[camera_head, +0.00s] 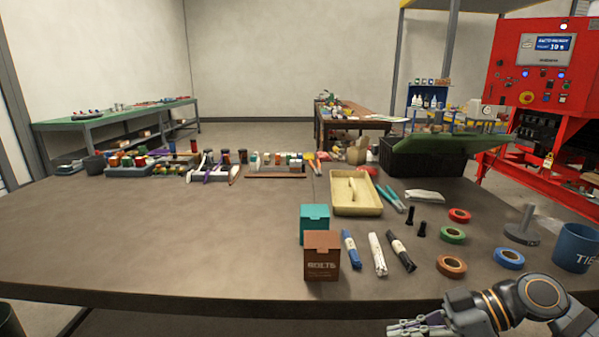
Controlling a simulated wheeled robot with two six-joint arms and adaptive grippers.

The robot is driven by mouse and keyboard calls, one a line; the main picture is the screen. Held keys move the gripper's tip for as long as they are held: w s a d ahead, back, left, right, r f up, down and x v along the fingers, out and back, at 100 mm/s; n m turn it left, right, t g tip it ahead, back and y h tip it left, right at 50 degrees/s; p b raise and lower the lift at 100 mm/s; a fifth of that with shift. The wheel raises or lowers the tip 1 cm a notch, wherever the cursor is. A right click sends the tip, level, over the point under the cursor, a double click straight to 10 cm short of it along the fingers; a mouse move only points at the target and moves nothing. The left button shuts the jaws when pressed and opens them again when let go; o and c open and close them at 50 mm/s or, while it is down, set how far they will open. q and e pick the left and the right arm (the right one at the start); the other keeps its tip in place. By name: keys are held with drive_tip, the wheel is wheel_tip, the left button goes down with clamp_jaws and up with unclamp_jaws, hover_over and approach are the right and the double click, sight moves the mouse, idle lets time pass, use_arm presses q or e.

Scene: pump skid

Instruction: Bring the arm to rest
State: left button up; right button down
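My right gripper (405,328) is at the bottom edge of the head view, in front of the table's near edge. Its arm comes in from the lower right. The fingers point left and are partly cut off by the frame, so I cannot tell whether they are open or shut. No held object shows in them. My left arm and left gripper are not in view. The brown table (200,245) spreads across the view beyond the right gripper.
On the table's right are tape rolls (451,266), a blue mug (575,248), cable bundles (377,254), a bolt box (322,256) and a yellow tray (355,208). Bottles and small parts line the back. A red control cabinet (545,95) stands behind right. The table's left front is clear.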

drive_tip(key=s+d+f+m+h, duration=0.1)
drive_tip(key=s+f+m+h, duration=0.15)
drive_tip(key=f, duration=0.85)
drive_tip(key=s+d+f+m+t+h, duration=0.1)
drive_tip(key=s+f+m+h, duration=0.2)
drive_tip(key=f, duration=0.8)
drive_tip(key=s+d+f+m+h, duration=0.1)
drive_tip(key=f+m+h, duration=0.25)
drive_tip(key=f, duration=0.75)
drive_tip(key=s+d+f+m+g+h+p, duration=0.2)
drive_tip(key=s+d+f+m+h+p, duration=0.2)
drive_tip(key=s+f+p, duration=0.7)
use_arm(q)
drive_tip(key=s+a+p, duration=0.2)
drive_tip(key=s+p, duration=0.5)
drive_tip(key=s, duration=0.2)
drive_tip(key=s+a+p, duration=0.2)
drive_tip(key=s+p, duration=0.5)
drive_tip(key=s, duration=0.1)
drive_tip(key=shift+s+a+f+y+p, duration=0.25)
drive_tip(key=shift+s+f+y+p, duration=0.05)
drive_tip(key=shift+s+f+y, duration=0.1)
use_arm(e)
drive_tip(key=s+d+r, duration=0.2)
drive_tip(key=s+r, duration=0.1)
drive_tip(key=s, duration=1.2)
drive_tip(key=shift+d+r, duration=0.15)
drive_tip(key=shift+d, duration=0.05)
